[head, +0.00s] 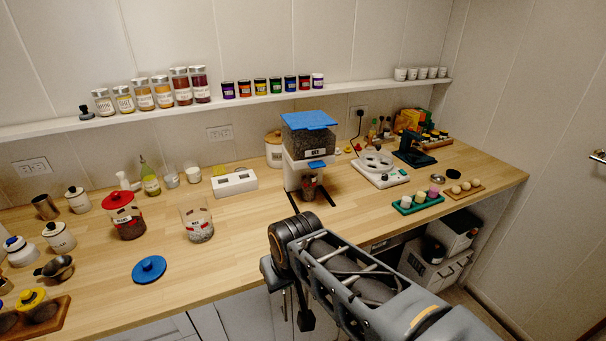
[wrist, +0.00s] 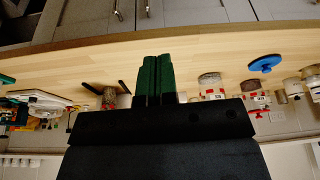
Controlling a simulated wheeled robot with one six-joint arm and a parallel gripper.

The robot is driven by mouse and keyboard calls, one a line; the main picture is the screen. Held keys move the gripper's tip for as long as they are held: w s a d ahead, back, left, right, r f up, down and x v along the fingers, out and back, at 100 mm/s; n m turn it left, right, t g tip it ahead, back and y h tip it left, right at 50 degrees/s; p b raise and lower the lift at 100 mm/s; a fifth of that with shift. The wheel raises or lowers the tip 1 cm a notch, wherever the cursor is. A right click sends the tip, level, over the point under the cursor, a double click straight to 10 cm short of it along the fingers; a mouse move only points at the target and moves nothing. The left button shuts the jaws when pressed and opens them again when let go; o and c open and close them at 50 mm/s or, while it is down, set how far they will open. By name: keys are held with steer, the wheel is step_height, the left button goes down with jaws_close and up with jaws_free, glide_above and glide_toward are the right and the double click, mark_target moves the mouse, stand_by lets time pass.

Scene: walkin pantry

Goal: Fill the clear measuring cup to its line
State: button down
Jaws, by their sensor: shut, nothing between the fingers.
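A clear cup (head: 309,187) with dark grains in it stands under the spout of a dispenser (head: 295,168). I cannot make out its line or exact level. The dispenser has a clear hopper (head: 308,143) of dark grains and a blue lid (head: 309,120). An open clear jar (head: 198,222), partly full of greyish grains, stands to the left; it also shows in the upside-down wrist view (wrist: 210,80). My gripper (wrist: 154,62) has green fingers pressed together and empty, apart from everything on the counter. My arm in the head view hides the counter's front edge.
A blue round lid (head: 149,269) lies near the front edge. A red-lidded jar (head: 124,220) stands behind it, and a white box (head: 234,184) stands near the wall. A white scale-like device (head: 380,168) and green tray (head: 418,203) are at right. The centre front counter is clear.

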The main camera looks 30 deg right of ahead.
steer(key=w+d+r+m+t, duration=0.1)
steer(key=w+d+r+m, duration=0.1)
steer(key=w+d+r, duration=0.5)
steer(key=w+d+m+t, duration=0.1)
steer(key=w+d+m, duration=0.35)
steer(key=d, duration=0.75)
steer(key=w+d+r+n+t+h, duration=0.1)
steer(key=w+d+r+n+t, duration=0.2)
steer(key=r, duration=0.8)
steer(key=w+d+n, duration=0.2)
steer(key=w+d, duration=0.1)
steer(key=w, duration=0.1)
steer(key=shift+r+b, duration=0.25)
steer(key=shift+b, duration=0.1)
